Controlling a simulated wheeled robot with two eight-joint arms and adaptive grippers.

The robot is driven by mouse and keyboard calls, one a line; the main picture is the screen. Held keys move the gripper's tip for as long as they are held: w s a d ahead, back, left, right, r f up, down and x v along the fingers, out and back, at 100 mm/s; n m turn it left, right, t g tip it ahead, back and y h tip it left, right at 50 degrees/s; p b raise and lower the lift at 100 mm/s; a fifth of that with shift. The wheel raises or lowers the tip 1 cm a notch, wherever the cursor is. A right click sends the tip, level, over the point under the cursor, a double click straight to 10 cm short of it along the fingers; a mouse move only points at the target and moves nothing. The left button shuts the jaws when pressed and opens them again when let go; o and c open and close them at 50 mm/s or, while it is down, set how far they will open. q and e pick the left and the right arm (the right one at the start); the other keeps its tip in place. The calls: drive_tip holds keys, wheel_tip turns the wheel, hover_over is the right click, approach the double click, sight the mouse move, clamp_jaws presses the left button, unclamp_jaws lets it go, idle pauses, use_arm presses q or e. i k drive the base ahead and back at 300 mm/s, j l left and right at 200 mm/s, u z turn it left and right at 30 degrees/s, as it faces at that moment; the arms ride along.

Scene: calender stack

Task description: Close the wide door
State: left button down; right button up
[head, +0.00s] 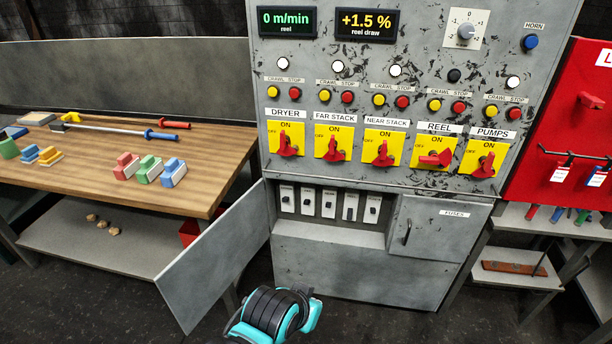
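The wide door (215,258) is a plain grey panel at the lower left of the grey control cabinet (345,262). It stands swung open, out to the left and toward me, away from the compartment opening. The open compartment (335,228) behind it shows a row of several small breaker switches (330,204). A smaller door marked FUSES (440,228), with a dark handle, looks shut to the right of the opening. A teal and black part of my arm shows at the bottom, right of the wide door's lower end. No gripper fingers can be made out.
The cabinet front carries yellow switch plates with red handles (381,153), buttons and displays (365,24). A wooden workbench (95,180) with blocks and tools stands behind the door on the left. A red panel (565,120) and shelves are on the right. Dark floor lies in front.

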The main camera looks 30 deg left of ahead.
sight(190, 285)
drive_tip(key=k+j, duration=0.1)
drive_tip(key=j, duration=0.4)
drive_tip(key=k+j+z, duration=0.1)
drive_tip(key=j, duration=0.4)
drive_tip(key=k+j+z, duration=0.1)
drive_tip(key=j, duration=0.4)
drive_tip(key=k+j, duration=0.15)
drive_tip(key=j, duration=0.3)
drive_tip(key=k+j+z, duration=0.1)
drive_tip(key=j, duration=0.4)
drive_tip(key=k+j, duration=0.2)
drive_tip(key=j, duration=0.25)
drive_tip(key=k+j+z, duration=0.1)
drive_tip(key=j, duration=0.4)
drive_tip(key=k+j+z, duration=0.1)
drive_tip(key=k+j, duration=0.15)
drive_tip(key=j, duration=0.2)
drive_tip(key=l+u, duration=0.35)
drive_tip(key=u, duration=0.15)
drive_tip(key=i+l+u, duration=0.1)
drive_tip(key=l+u, duration=0.35)
